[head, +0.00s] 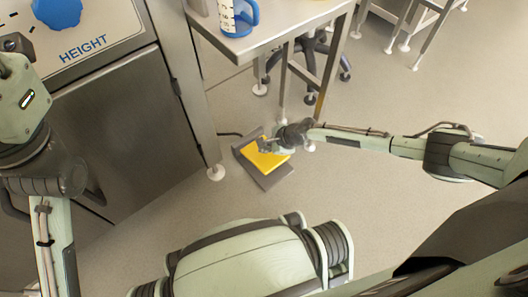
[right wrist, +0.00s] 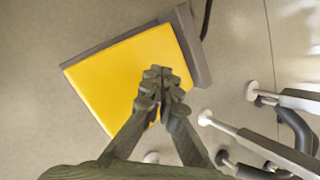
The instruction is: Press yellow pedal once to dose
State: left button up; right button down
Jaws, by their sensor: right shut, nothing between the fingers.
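The yellow pedal (head: 262,159) sits in a grey base (head: 273,180) on the floor, near the foot of the steel table. The right gripper (head: 268,147) is over the pedal's upper right part in the head view. In the right wrist view, the pedal (right wrist: 125,75) fills the upper left, and the shut, empty fingers (right wrist: 162,78) lie over its right part. I cannot tell whether the fingertips touch the pedal. Of my left arm, only links show at the left of the head view; its gripper is out of frame.
A steel cabinet with a blue knob (head: 57,12) marked HEIGHT stands at left. A steel table (head: 262,40) with a blue-handled measuring jug (head: 236,17) stands above the pedal, with white-footed legs close by. A wheeled chair base (head: 310,60) is beneath it.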

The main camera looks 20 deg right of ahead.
aim_at(268, 154)
jog(key=shift+s+d+f+b, duration=0.1)
jog(key=shift+s+f+b, duration=0.1)
jog(key=shift+f, duration=0.25)
jog(key=shift+s+d+f+b, duration=0.1)
jog(key=shift+f+b, duration=0.1)
jog(key=shift+f, duration=0.25)
dwell(0.4)
jog(key=shift+s+d+f, duration=0.1)
jog(key=shift+s+f, duration=0.2)
jog(key=shift+f, duration=0.5)
dwell(0.4)
dwell(0.3)
jog(key=r+p, duration=0.3)
jog(key=shift+w, duration=0.3)
jog(key=shift+w+r+p, duration=0.15)
jog(key=shift+r+p, duration=0.15)
jog(key=shift+r, duration=0.15)
jog(key=shift+a, duration=0.2)
jog(key=shift+w+r, duration=0.1)
jog(key=r+p, duration=0.3)
jog(key=w+r+p, duration=0.1)
jog(key=r, duration=0.1)
jog(key=shift+w+a+p, duration=0.1)
jog(key=shift+a+p, duration=0.2)
jog(key=shift+p, duration=0.1)
